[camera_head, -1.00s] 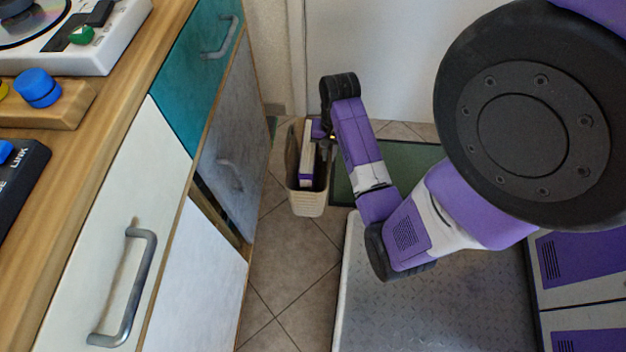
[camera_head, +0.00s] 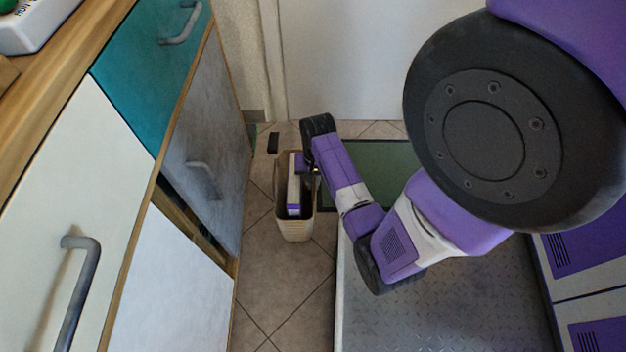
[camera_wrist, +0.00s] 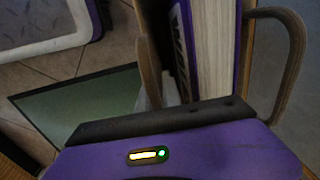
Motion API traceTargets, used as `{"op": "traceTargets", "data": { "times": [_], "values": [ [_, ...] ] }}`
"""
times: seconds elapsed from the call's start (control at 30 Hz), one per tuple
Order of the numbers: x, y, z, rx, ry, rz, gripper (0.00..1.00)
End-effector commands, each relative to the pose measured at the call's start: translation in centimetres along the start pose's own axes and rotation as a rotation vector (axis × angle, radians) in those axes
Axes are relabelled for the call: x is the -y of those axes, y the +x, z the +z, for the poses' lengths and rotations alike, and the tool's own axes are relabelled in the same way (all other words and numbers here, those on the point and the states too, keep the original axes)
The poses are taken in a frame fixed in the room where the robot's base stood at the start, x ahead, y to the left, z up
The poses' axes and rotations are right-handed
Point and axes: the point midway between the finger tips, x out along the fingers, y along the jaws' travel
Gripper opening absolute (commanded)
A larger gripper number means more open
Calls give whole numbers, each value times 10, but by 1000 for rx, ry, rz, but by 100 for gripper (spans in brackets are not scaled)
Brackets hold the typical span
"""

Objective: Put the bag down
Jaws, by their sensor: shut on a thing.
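The bag (camera_head: 295,231) is a beige, open-topped carrier with a brown inside. It hangs or stands upright beside the cabinets, and I cannot tell whether its bottom touches the floor. A white and purple book (camera_head: 294,190) stands inside it. My gripper (camera_head: 312,171) is at the bag's upper right side, shut on the bag; its fingertips are mostly hidden.
The cabinets with grey handles (camera_head: 198,178) stand close on the left. A dark green mat (camera_head: 375,165) lies right of the bag before a white door (camera_head: 340,60). A small black object (camera_head: 273,143) is behind the bag. Tiled floor (camera_head: 285,285) is free in front.

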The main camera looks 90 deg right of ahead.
Motion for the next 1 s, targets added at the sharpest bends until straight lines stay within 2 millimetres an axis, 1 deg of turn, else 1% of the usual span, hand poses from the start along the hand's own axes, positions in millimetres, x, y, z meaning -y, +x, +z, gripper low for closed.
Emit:
{"op": "traceTargets", "data": {
  "times": [0.07, 0.13, 0.4, 0.87, 0.9, 1.0],
  "values": [
    [1, 1, -2, -5, 0, -4, 0],
    [1, 6, -2, -4, 0, -4, 0],
    [0, 39, -2, -5, -1, -4, 0],
    [0, 43, -2, -4, -1, -3, 0],
    [-2, 45, 0, 0, -1, 0, 13],
    [-2, 45, 0, 0, -1, 0, 30]
  ]
}}
